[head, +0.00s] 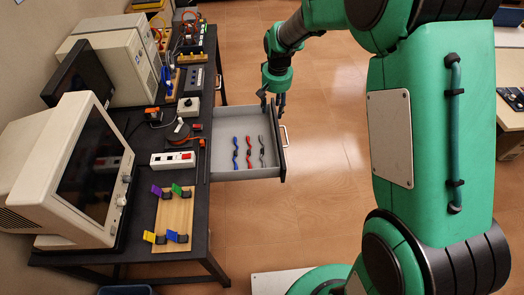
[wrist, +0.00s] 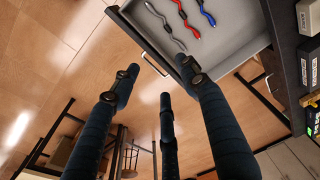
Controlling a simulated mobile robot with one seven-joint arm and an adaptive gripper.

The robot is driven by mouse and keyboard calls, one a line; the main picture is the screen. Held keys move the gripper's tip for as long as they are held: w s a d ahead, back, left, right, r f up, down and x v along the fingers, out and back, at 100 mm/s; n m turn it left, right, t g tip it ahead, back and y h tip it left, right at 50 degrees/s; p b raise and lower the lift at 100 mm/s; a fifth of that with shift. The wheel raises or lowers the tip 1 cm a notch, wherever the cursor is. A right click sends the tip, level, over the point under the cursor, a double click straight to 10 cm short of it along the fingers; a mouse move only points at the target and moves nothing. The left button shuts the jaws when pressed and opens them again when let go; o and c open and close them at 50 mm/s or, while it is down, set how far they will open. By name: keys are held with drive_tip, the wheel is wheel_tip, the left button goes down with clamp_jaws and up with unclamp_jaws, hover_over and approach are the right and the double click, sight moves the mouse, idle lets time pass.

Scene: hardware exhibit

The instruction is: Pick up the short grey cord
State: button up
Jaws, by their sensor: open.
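The short grey cord (head: 262,151) lies in the open drawer (head: 228,172), the rightmost of three cords in the head view. It also shows in the wrist view (wrist: 164,24), at the top, left of the other two. A red cord (head: 249,152) and a blue cord (head: 235,154) lie beside it, apart from it. My gripper (head: 273,101) is open and empty, at the drawer's far front corner, beyond the cords in the head view. In the wrist view its fingers (wrist: 158,84) are spread, with floor between them and the cords past their tips.
The drawer's front panel and handle (head: 285,136) stand near my gripper. Floor right of it is clear.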

drive_tip(key=g, duration=0.1)
hover_over(263, 148)
wheel_tip(263, 148, down, 17)
drive_tip(key=shift+s+f, duration=0.15)
drive_tip(key=shift+f+b, duration=0.75)
drive_tip(key=shift+f, duration=3.55)
drive_tip(key=shift+f+b, duration=0.85)
drive_tip(key=shift+f, duration=1.75)
clamp_jaws()
